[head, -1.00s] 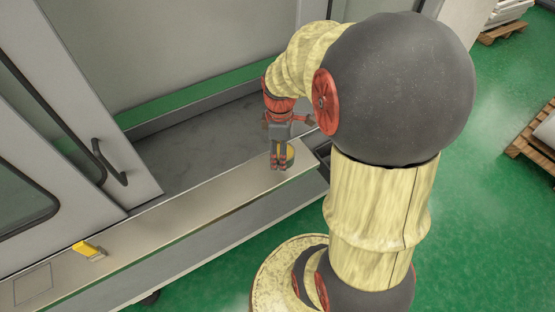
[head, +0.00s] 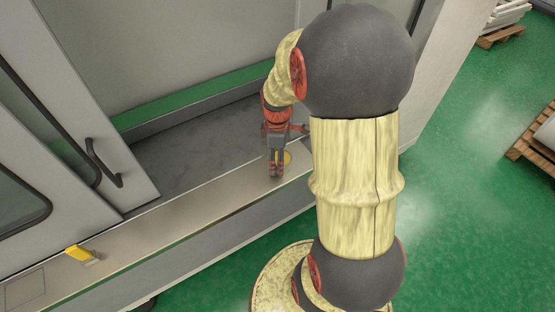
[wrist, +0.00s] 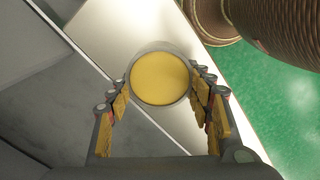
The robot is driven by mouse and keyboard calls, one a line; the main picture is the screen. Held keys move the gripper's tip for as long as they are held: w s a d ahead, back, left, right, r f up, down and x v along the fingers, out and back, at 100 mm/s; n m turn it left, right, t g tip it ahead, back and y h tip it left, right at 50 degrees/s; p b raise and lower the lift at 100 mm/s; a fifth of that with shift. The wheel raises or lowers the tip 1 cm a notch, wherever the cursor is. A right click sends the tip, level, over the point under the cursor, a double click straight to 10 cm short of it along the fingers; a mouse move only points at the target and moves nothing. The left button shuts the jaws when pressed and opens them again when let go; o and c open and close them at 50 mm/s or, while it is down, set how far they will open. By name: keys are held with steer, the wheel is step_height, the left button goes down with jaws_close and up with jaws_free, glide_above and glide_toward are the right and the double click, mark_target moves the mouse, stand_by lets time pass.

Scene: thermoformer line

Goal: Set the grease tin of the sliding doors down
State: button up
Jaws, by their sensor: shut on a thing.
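The grease tin is a round grey tin with a yellow top. It shows in the wrist view (wrist: 160,78) between the two fingers of my gripper (wrist: 162,92), which is shut on its sides. In the head view, a bit of the yellow top (head: 287,157) shows beside my gripper (head: 277,173), partly hidden by the fingers. The tin is over the right part of the long pale ledge (head: 190,212) in front of the sliding doors (head: 75,110). I cannot tell whether its base touches the ledge.
A yellow-handled tool (head: 80,253) lies on the ledge at left, near a marked outline (head: 25,289). The ledge between it and my gripper is clear. A door handle (head: 103,165) sticks out behind. Pallets (head: 535,140) stand on the green floor at right.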

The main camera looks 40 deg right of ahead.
steer(key=shift+f, duration=0.15)
steer(key=o, duration=1.2)
step_height(320, 180, up, 12)
steer(key=p, duration=0.3)
steer(key=s+a+r+m+t, duration=0.2)
steer(key=a+r, duration=0.2)
steer(key=a, duration=0.3)
steer(key=s+a+r+m+t, duration=0.1)
steer(key=s+a+r+m, duration=0.2)
steer(key=a+r, duration=0.2)
steer(key=s+a+r+m+t, duration=0.2)
steer(key=s+a+r+m, duration=0.1)
steer(key=a, duration=0.7)
steer(key=shift+s+r+t, duration=0.2)
steer(key=shift+r+t, duration=0.1)
steer(key=shift+r, duration=0.6)
